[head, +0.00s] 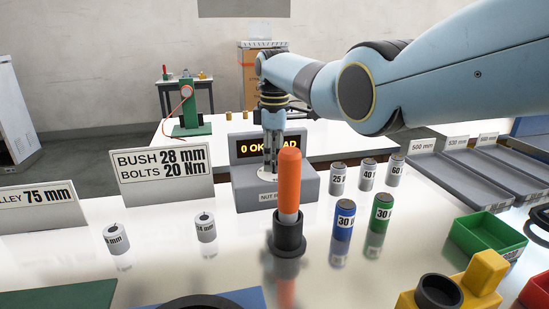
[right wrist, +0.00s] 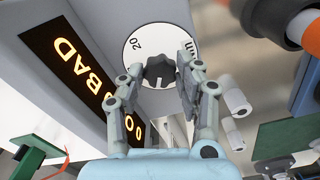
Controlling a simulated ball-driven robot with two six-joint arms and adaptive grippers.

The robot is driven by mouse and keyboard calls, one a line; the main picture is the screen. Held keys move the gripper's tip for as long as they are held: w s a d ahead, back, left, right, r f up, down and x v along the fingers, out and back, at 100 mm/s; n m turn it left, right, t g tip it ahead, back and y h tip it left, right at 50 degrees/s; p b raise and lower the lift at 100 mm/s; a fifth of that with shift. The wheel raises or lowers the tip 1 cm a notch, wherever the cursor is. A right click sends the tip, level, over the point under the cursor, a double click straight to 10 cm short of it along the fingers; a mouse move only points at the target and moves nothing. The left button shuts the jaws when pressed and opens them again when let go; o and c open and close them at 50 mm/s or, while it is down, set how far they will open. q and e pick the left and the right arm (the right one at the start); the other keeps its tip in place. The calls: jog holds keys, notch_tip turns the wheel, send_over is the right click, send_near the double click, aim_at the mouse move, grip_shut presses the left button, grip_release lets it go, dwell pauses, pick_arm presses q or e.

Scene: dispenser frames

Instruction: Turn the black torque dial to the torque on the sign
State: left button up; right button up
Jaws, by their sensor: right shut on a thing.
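The sign (head: 160,174) reads "BUSH 28 mm" and "BOLTS 20 Nm". The black torque dial (right wrist: 158,70) sits on a round white scale plate (right wrist: 136,82) where "20" and part of "Nm" show; other marks are hidden by my fingers. My right gripper (head: 270,172) reaches down to the grey tester box (head: 244,190). In the right wrist view the right gripper (right wrist: 160,72) has one finger on each side of the dial, shut on it. In the head view the dial is hidden by the gripper and the orange handle. My left gripper is not in view.
An orange-handled tool (head: 289,180) stands upright in a black holder (head: 289,238), close in front of the box. A blue (head: 344,220) and a green (head: 382,212) labelled cylinder stand to its right, with grey ones behind. A lit display (head: 256,146) is on the box.

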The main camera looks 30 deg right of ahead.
jog(key=shift+r+m, duration=0.1)
jog(key=shift+m, duration=0.3)
jog(key=shift+m+p, duration=0.5)
jog(key=m+p, duration=0.1)
jog(key=m, duration=0.1)
jog(key=shift+m, duration=0.3)
jog(key=m, duration=0.2)
jog(key=shift+m, duration=0.3)
jog(key=m+p, duration=0.1)
jog(key=m, duration=0.2)
jog(key=shift+m, duration=0.4)
jog(key=m, duration=1.3)
jog(key=shift+p, duration=0.3)
